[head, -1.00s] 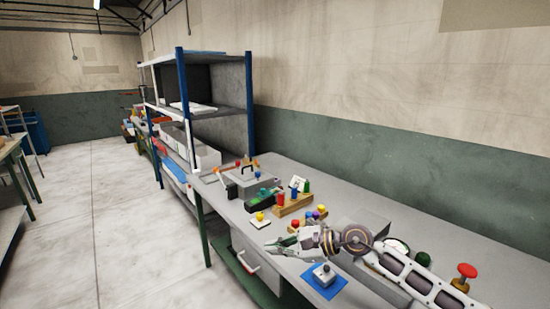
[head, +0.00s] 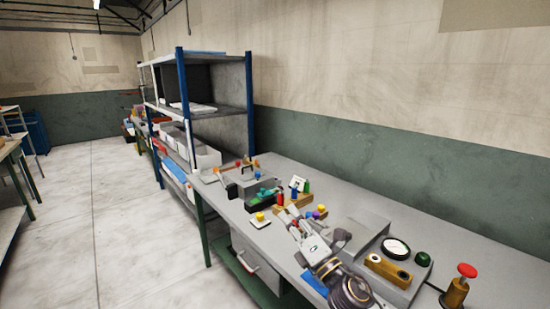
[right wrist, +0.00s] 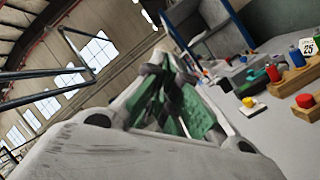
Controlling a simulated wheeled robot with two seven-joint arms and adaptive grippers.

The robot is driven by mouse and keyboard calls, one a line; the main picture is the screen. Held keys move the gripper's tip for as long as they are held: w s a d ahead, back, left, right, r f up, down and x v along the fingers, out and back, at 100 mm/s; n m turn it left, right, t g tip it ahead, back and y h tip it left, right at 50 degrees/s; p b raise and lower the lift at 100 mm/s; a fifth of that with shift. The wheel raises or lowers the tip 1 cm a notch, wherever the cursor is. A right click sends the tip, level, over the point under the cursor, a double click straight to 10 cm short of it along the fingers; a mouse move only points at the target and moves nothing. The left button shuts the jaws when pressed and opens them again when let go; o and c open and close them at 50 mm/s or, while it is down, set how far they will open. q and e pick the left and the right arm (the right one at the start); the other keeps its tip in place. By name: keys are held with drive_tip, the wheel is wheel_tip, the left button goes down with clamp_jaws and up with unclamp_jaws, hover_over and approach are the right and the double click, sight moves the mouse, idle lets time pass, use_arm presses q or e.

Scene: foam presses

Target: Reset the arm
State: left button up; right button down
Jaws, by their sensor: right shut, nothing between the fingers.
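My right gripper (head: 295,230) is over the front part of the grey workbench (head: 345,192), with its fingers towards the back left of the head view. It is shut and empty. In the right wrist view the gripper (right wrist: 178,92) fills the middle, with green showing between its finger links. My right forearm drops out of the bottom of the head view. My left gripper is not in view.
A yellow button on a white plate (head: 259,219) stands left of the gripper. Wooden blocks with coloured pegs (head: 290,205) stand just beyond. A grey panel with a gauge (head: 397,248) and a red button (head: 467,270) are to the right. A blue mat (head: 313,283) is partly hidden.

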drive_tip(key=s+d+f+m+g+h, duration=0.2)
drive_tip(key=s+d+f+m+h, duration=0.1)
drive_tip(key=d+f+m+h, duration=0.65)
drive_tip(key=s+d+f+m+g+h, duration=0.2)
drive_tip(key=d+f+m+h, duration=0.3)
drive_tip(key=f+m, duration=0.55)
drive_tip(key=s+d+f+m+g+y, duration=0.1)
drive_tip(key=s+f+m+g, duration=0.25)
drive_tip(key=s, duration=0.35)
drive_tip(key=s+d+f+m+g+y, duration=0.1)
drive_tip(key=s+f+m+g, duration=0.3)
drive_tip(key=s, duration=0.3)
drive_tip(key=s+d+f+m+g, duration=0.2)
drive_tip(key=s+f+g, duration=0.1)
drive_tip(key=s+f, duration=0.3)
drive_tip(key=s+f+g, duration=0.1)
drive_tip(key=s+f, duration=0.1)
drive_tip(key=f, duration=1.4)
drive_tip(key=s+f+g, duration=0.1)
drive_tip(key=s+f, duration=0.1)
drive_tip(key=f, duration=1.5)
drive_tip(key=s+d+f, duration=0.2)
drive_tip(key=s+f, duration=0.7)
drive_tip(key=s, duration=0.2)
drive_tip(key=s+d+f, duration=0.3)
drive_tip(key=s+f, duration=0.7)
drive_tip(key=s, duration=0.1)
drive_tip(key=shift+d+g, duration=0.35)
